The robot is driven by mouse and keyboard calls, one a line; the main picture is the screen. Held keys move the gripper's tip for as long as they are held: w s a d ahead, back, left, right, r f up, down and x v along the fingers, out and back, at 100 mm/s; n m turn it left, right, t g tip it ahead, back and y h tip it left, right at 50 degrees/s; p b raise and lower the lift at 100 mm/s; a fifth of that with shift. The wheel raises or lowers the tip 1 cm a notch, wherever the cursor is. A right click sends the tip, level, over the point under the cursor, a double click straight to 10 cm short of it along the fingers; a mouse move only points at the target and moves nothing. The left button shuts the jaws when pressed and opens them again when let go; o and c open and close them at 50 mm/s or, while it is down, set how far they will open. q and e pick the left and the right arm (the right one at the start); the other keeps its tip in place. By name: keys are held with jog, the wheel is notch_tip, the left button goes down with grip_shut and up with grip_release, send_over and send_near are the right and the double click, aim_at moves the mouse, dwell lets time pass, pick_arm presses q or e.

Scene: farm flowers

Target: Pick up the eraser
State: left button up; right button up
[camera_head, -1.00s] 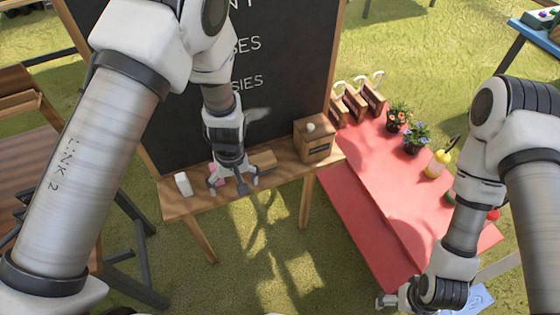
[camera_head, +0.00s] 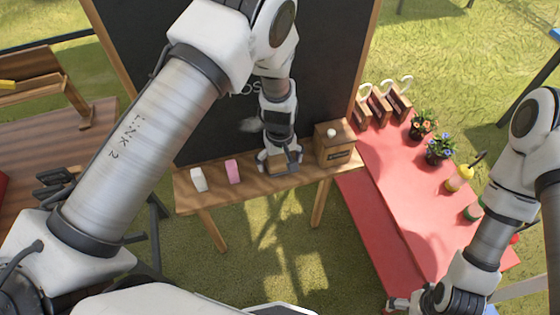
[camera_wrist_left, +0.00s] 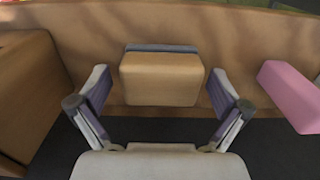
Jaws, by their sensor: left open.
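The eraser (camera_head: 277,164) lies on the wooden ledge below the chalkboard. In the left wrist view it is a tan wooden block (camera_wrist_left: 160,80) with a blue-grey layer along its far edge. My left gripper (camera_head: 279,165) is over it, and in the wrist view my left gripper (camera_wrist_left: 160,88) is open, with one finger on each side of the block and small gaps between. My right gripper (camera_head: 398,305) is at the bottom edge of the head view, small and partly cut off by my arm.
A pink block (camera_head: 233,171) and a white block (camera_head: 198,180) lie on the ledge (camera_head: 213,199) left of the eraser. A wooden box (camera_head: 334,144) with a white knob stands close on the right. The chalkboard (camera_head: 330,60) rises behind. A red table (camera_head: 385,190) holds flower pots and bottles.

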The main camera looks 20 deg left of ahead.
pick_arm(q)
jog(key=shift+s+r, duration=0.1)
jog(key=c, duration=1.3)
